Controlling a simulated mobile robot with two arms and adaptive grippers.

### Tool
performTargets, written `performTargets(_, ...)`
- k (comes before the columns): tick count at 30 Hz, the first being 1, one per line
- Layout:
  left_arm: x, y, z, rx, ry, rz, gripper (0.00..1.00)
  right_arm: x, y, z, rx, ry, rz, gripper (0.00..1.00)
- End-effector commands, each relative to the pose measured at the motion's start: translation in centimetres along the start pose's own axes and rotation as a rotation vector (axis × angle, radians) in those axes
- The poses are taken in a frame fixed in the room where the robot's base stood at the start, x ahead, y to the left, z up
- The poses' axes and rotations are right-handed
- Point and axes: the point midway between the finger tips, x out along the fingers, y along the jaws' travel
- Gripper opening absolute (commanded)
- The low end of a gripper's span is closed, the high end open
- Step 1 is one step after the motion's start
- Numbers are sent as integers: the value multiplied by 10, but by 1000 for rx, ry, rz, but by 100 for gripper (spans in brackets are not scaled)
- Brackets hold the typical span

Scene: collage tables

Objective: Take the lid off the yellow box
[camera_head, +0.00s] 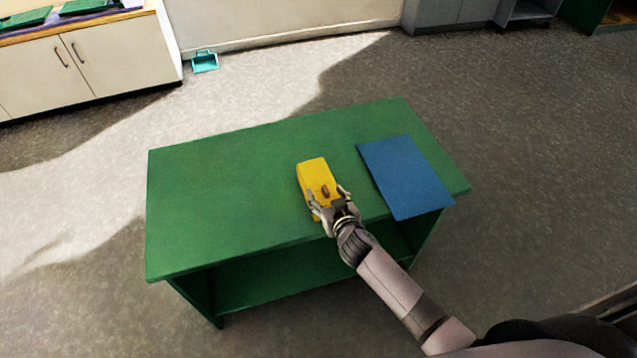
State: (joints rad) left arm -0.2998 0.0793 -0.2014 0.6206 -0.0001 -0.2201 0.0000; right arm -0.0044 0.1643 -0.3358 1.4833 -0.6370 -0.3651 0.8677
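The yellow box (313,171) sits on the green table (222,199), a little right of its middle. A small brown knob (325,190) shows on its top; the seam between lid and box cannot be made out. My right gripper (327,196) reaches in from the lower right to the near end of the box. Its fingers are spread apart, one on each side of the knob, and it looks open. Whether the fingers touch the box cannot be told. The gripper hides part of the near end of the box. My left gripper is not in view.
A blue sheet (405,176) lies on the table right of the box. The table's left half is clear. An open shelf (300,273) is under the tabletop. A white cabinet (100,65) and a teal object (204,62) on the floor are at the back left.

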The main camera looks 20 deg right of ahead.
Motion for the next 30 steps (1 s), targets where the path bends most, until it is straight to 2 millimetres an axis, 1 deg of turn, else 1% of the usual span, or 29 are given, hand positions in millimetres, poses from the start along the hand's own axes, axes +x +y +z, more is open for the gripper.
performTargets(1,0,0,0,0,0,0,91,0,0,0,0,0,1,53)
performTargets(2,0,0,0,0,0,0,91,0,0,0,0,-1,1,51)
performTargets(18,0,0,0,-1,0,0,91,0,0,0,-1,-1,1,15)
performTargets(26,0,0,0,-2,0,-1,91,0,0,-1,-1,0,1,14)
performTargets(30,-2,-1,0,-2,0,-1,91,-3,1,-8,0,2,2,14)
